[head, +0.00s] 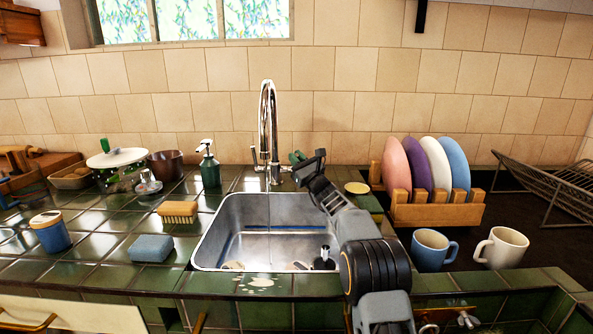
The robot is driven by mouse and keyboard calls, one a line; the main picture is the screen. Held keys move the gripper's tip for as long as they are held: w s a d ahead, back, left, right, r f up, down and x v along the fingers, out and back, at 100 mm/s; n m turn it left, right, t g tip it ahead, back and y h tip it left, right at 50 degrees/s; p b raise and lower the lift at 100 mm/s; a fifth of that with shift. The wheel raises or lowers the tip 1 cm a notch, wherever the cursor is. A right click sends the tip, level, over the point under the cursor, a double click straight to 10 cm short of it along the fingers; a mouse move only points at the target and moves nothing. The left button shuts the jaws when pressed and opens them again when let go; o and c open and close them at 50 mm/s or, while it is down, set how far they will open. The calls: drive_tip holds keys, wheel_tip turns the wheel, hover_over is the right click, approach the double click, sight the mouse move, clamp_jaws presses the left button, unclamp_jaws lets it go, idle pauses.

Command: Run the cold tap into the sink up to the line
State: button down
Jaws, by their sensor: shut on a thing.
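The chrome tap (268,120) stands upright behind the sink, its tall curved spout over the basin. A small lever (254,156) shows on its left side. My gripper (305,160) is just right of the tap's base and is shut on what looks like the tap's right-hand handle, mostly hidden by the jaws. The steel sink (215,225) lies in front of the tap, its right side partly hidden by my arm.
A dark plug-like thing (324,258) is in the sink's front right. A scrubbing brush (178,210), blue sponge (151,248) and green soap bottle (209,168) stand left of the sink. A plate rack (437,213), blue mug (430,250) and cream mug (501,248) are right of my arm.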

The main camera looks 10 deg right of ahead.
drive_tip(key=shift+s+n+y+b, duration=0.25)
drive_tip(key=shift+n+y+b, duration=0.25)
drive_tip(key=shift+b, duration=0.2)
drive_tip(key=c, duration=1.2)
unclamp_jaws()
drive_tip(key=shift+f, duration=0.1)
drive_tip(key=shift+o, duration=0.2)
drive_tip(key=r, duration=0.1)
drive_tip(key=r+p, duration=0.1)
drive_tip(key=r, duration=0.1)
drive_tip(key=r+p, duration=0.1)
drive_tip(key=shift+s+r, duration=0.15)
drive_tip(key=shift+s, duration=0.1)
drive_tip(key=s+r+p, duration=0.1)
drive_tip(key=s+r, duration=0.7)
drive_tip(key=s, duration=0.5)
drive_tip(key=shift+s+r, duration=0.25)
drive_tip(key=shift+r, duration=0.1)
